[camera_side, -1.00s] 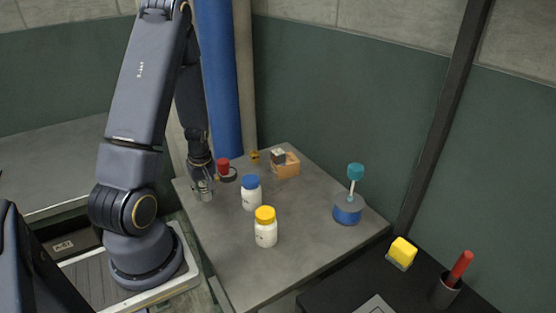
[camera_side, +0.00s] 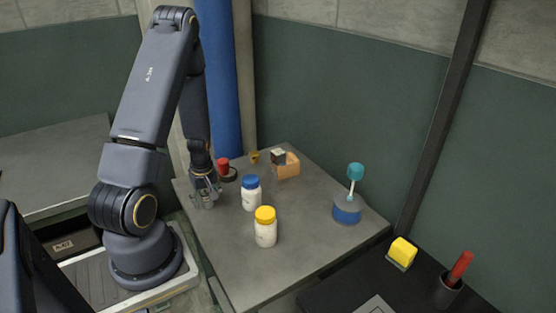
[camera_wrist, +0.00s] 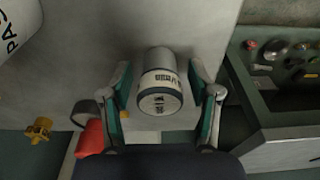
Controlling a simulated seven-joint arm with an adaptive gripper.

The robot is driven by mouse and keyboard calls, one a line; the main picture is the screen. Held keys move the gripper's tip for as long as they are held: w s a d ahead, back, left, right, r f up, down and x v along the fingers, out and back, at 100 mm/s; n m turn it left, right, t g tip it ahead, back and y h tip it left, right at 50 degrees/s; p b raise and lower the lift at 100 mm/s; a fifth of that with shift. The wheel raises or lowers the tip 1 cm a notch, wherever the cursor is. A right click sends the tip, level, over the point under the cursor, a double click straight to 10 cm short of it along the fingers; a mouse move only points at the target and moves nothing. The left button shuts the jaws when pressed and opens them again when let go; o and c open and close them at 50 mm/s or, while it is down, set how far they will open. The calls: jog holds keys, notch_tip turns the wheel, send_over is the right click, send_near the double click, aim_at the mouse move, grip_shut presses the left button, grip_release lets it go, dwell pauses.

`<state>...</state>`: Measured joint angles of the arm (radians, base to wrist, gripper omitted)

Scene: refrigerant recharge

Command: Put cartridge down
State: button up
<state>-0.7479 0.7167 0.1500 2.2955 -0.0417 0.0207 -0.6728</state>
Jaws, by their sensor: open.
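The cartridge (camera_wrist: 160,65) is a pale cylinder with a dark band and printed label, seen between my fingers in the wrist view. My gripper (camera_wrist: 161,88) is open, with one finger on each side of the cartridge and visible gaps between. In the side view my gripper (camera_side: 205,192) is low at the left edge of the grey table (camera_side: 290,245). The cartridge there is mostly hidden by the fingers. It looks upright on the table, but its base is not clearly visible.
A blue-capped bottle (camera_side: 251,193) stands just right of my gripper, and a yellow-capped bottle (camera_side: 265,228) nearer the front. A red-topped item (camera_side: 223,167) is close behind. An orange box (camera_side: 286,165) and a blue-based stand (camera_side: 347,208) are farther off. The front table area is clear.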

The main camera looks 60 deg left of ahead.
jog(key=shift+r, duration=0.1)
jog(key=r, duration=0.4)
jog(key=d+r, duration=0.1)
jog(key=r, duration=0.3)
jog(key=d+r, duration=0.1)
jog(key=r, duration=0.3)
jog(key=shift+w, duration=0.15)
jog(key=w+d+r+m+t, duration=0.2)
jog(key=w+d+r+m, duration=0.3)
jog(key=d+r, duration=0.3)
jog(key=s+d+r+m+t+h, duration=0.1)
jog(key=s+d+r+m, duration=0.1)
jog(key=d+r+m, duration=0.3)
jog(key=s+d+r+m+t, duration=0.2)
jog(key=d+r+m, duration=0.4)
jog(key=d, duration=0.5)
jog(key=shift+s+d+r+m+t+h, duration=0.2)
jog(key=shift+r+m+t+h, duration=0.15)
jog(key=shift+m, duration=0.65)
